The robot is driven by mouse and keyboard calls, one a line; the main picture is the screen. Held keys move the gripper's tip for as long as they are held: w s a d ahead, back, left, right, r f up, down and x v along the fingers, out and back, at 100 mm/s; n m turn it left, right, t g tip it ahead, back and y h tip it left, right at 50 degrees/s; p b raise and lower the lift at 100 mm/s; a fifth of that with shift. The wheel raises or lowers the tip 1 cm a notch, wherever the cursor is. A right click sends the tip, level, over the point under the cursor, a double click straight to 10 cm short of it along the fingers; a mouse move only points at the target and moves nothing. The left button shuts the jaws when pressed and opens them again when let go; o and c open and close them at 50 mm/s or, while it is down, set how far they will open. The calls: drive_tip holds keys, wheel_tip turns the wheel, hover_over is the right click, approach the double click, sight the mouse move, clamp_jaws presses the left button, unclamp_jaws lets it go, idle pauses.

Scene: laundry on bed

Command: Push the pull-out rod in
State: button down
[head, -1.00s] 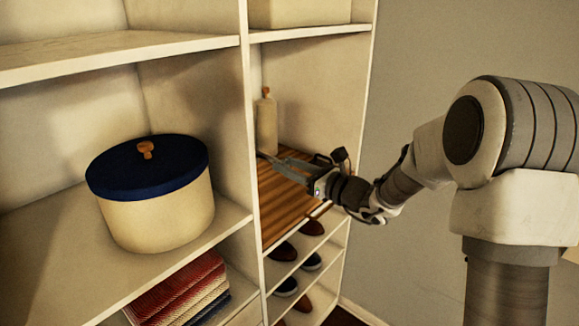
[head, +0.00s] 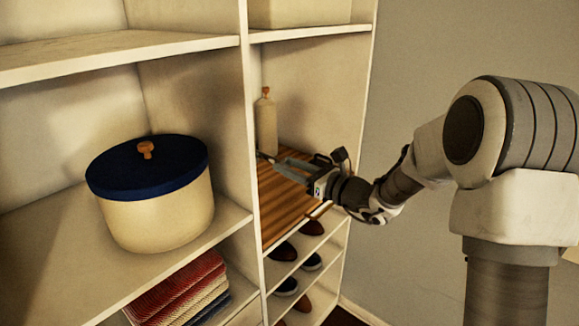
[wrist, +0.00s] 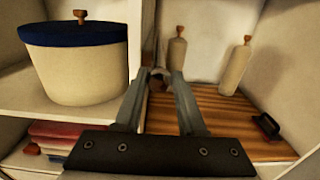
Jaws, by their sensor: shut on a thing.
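My gripper (head: 262,155) reaches from the right into the middle bay of the white shelving, above a slatted wooden shelf. Its fingertips are beside the upright divider (head: 248,130). In the wrist view my gripper (wrist: 158,76) points forward, its fingers closed around a small rounded piece (wrist: 157,84) at the tips. This piece seems to be the end of the pull-out rod; the rest of the rod cannot be made out. The head view does not show the rod clearly, as the fingers and divider cover that spot.
A cream pot with a blue lid (head: 150,190) stands left of the divider. Tall cream bottles (wrist: 177,52) stand at the back of the slatted shelf (head: 285,205). A dark handle-shaped item (wrist: 266,127) lies at its right. Folded textiles (head: 180,290) and shoes (head: 285,251) are below.

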sight(276, 160)
drive_tip(key=b+x, duration=0.1)
drive_tip(key=x, duration=0.3)
drive_tip(key=shift+a, duration=0.1)
drive_tip(key=c, duration=0.9)
unclamp_jaws()
drive_tip(key=shift+r, duration=0.15)
drive_tip(key=shift+c, duration=0.2)
drive_tip(key=o, duration=0.4)
drive_tip(key=shift+w+a, duration=0.15)
drive_tip(key=b+v, duration=0.2)
drive_tip(key=v, duration=1.5)
drive_tip(key=shift+d+b, duration=0.3)
